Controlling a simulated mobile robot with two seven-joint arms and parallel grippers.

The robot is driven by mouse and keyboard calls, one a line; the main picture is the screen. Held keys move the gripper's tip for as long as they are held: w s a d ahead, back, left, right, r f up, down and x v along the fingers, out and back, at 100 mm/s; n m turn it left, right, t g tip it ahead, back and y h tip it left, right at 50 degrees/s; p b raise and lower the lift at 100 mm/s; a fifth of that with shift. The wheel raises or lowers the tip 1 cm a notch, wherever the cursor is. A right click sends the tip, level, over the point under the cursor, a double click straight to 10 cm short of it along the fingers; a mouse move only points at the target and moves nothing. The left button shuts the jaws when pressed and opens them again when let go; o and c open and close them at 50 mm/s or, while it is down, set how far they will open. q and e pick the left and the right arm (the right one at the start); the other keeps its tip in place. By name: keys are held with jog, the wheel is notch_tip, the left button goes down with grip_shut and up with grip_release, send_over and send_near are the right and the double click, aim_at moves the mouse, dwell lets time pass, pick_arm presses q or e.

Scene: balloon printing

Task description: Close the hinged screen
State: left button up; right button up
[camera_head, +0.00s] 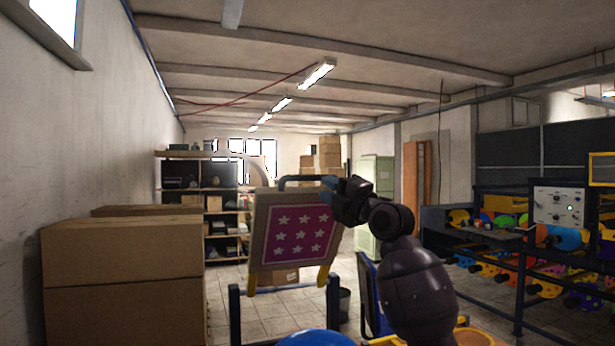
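The hinged screen (297,258) is a tan-framed panel with a magenta field and rows of white stars. It stands tilted up near the middle of the view, with its face toward me. My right gripper (338,200) is at the screen's upper right corner, and its dark arm comes up from the lower right. The fingers overlap the corner and the blue bar there, so I cannot tell whether they are shut on it. A blue rounded thing (316,338), perhaps a balloon, shows at the bottom edge below the screen. My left gripper is not in view.
Large cardboard boxes (122,275) stand at the left. Dark blue posts (235,315) flank the space below the screen. A rack with colourful rollers (545,262) and a grey control panel (560,205) stands at the right. Tiled floor is open behind the screen.

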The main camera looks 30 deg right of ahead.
aim_at(310, 179)
jog(key=p+x, duration=0.2)
jog(key=x, duration=0.5)
jog(key=shift+w+a+r, duration=0.1)
jog(key=shift+w+r, duration=0.05)
jog(key=shift+w, duration=0.25)
grip_shut()
